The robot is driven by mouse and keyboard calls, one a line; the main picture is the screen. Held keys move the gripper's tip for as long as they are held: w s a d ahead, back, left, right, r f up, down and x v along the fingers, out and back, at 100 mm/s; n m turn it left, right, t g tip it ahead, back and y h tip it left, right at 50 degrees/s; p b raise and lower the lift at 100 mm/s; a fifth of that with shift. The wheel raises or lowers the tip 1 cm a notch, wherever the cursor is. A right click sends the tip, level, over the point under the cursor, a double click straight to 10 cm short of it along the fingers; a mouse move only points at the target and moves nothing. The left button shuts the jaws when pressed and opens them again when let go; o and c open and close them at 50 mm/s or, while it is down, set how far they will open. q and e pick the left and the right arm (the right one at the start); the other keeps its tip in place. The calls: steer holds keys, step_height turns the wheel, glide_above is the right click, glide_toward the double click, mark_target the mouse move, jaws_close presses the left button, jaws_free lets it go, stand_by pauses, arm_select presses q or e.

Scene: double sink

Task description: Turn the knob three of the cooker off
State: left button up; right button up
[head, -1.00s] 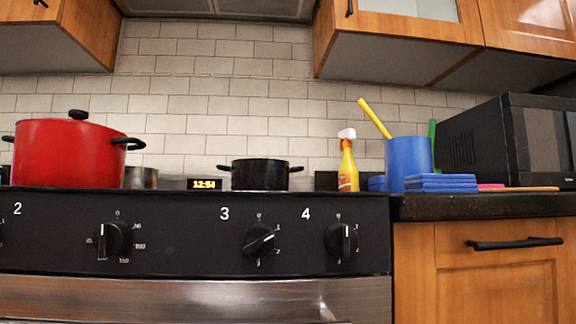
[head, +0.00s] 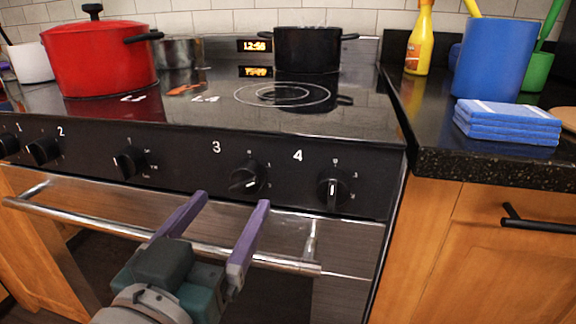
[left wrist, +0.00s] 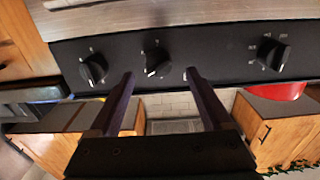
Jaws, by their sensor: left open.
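Knob three (head: 246,181) is a round black dial on the cooker's (head: 200,160) front panel, below the white "3". Its grip bar is tilted, while the bar of knob four (head: 333,190) stands upright. My left gripper (head: 231,200) has two purple fingers, open and empty, reaching toward the panel just below and in front of knob three. In the left wrist view knob three (left wrist: 157,62) lies between the fingertips (left wrist: 159,74), with a finger on each side. Contact cannot be told. My right gripper is not in view.
The oven handle (head: 270,262) runs below the panel, behind my left gripper. A red pot (head: 100,60) and a black pot (head: 307,48) stand on the hob.

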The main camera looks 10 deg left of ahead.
mark_target(242, 189)
arm_select(q)
steer(key=w+b, duration=0.1)
steer(key=w, duration=0.4)
steer(key=shift+d, duration=0.15)
jaws_close()
stand_by(0.5)
